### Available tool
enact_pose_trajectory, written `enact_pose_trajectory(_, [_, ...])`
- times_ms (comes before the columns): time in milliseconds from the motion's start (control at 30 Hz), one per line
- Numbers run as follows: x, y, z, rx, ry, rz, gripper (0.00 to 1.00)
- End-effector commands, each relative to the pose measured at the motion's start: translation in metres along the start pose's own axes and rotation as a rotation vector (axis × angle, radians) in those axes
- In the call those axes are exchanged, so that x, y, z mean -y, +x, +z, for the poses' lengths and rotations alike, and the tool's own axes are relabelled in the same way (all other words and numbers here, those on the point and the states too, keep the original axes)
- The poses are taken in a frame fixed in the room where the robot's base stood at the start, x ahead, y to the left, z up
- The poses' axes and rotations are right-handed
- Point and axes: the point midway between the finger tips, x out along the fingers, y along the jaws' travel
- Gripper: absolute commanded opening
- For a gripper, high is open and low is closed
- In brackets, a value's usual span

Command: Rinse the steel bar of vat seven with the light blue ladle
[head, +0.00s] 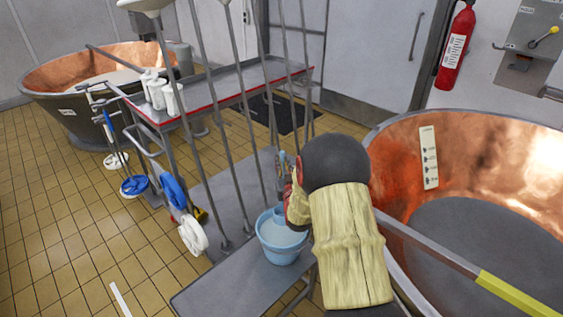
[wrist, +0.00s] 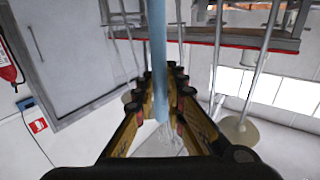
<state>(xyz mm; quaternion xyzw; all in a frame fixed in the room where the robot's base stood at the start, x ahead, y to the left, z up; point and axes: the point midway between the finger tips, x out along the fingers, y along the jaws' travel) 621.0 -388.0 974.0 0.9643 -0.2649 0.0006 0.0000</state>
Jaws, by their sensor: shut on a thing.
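My gripper (head: 291,192) is shut on the light blue ladle, whose handle (wrist: 157,50) runs between the fingers in the wrist view. In the head view my arm hides most of the gripper, and a bit of the handle (head: 283,160) shows above it. The ladle's lower end is at the light blue bucket (head: 283,252); whether it touches the water is unclear. A large copper vat (head: 400,165) stands at the right. A steel bar (head: 428,244) with a yellow section (head: 515,293) crosses its near side. I cannot read a vat number.
The bucket stands on a low grey bench (head: 215,288). Several long-handled tools (head: 235,140) lean upright left of the bucket. A red-edged table (head: 225,88) with white bottles (head: 160,92) and another copper vat (head: 45,75) stand behind. Tiled floor at left is mostly clear.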

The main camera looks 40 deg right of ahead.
Motion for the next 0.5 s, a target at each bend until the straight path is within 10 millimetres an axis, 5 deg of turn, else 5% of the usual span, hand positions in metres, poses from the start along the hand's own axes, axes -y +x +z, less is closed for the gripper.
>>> enact_pose_trajectory(500, [0.0,0.0,0.077,0.001,0.0,0.0,0.0])
